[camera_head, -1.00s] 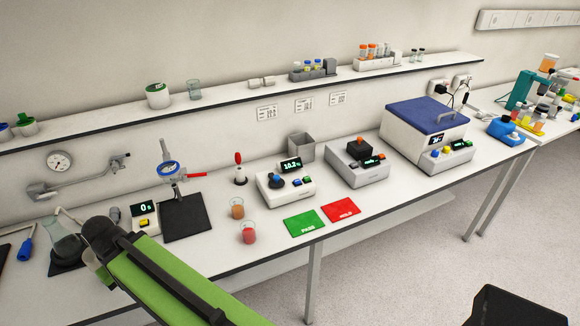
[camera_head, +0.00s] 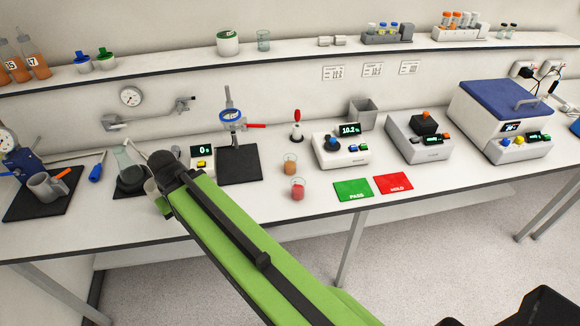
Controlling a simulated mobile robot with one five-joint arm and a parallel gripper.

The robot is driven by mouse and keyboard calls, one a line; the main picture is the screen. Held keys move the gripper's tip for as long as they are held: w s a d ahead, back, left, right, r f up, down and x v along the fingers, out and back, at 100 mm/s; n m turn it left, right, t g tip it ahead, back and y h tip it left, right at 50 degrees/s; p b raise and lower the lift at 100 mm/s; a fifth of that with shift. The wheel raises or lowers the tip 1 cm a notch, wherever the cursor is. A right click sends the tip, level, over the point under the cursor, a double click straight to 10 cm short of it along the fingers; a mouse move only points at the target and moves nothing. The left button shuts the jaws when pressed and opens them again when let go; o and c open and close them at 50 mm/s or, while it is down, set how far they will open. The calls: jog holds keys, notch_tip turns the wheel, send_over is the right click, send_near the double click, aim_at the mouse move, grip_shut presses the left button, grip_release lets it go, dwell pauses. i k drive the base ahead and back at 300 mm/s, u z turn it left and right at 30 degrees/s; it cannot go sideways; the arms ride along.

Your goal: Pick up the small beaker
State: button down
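Several small vessels could be the small beaker; I cannot tell which is meant. An empty clear glass beaker (camera_head: 264,41) stands on the wall shelf. On the bench, a clear cup with orange-brown liquid (camera_head: 290,165) stands behind one with red liquid (camera_head: 297,189). My green arm reaches in from the bottom, and its dark end is over the bench at left, left of these cups. My gripper (camera_head: 157,195) is mostly hidden behind that end; only small pale and green parts show. Its fingers and anything between them cannot be made out.
A conical flask (camera_head: 128,165) stands close to my arm's end. A black-based stand (camera_head: 240,164) is to its right. Green PASS (camera_head: 353,190) and red HOLD (camera_head: 393,183) mats lie near the front edge. The shelf (camera_head: 180,62) overhangs the back of the bench.

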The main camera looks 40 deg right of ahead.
aim_at(290, 160)
jog(key=z, duration=0.7)
jog(key=k, duration=0.4)
jog(key=z, duration=0.9)
jog(key=i, duration=0.5)
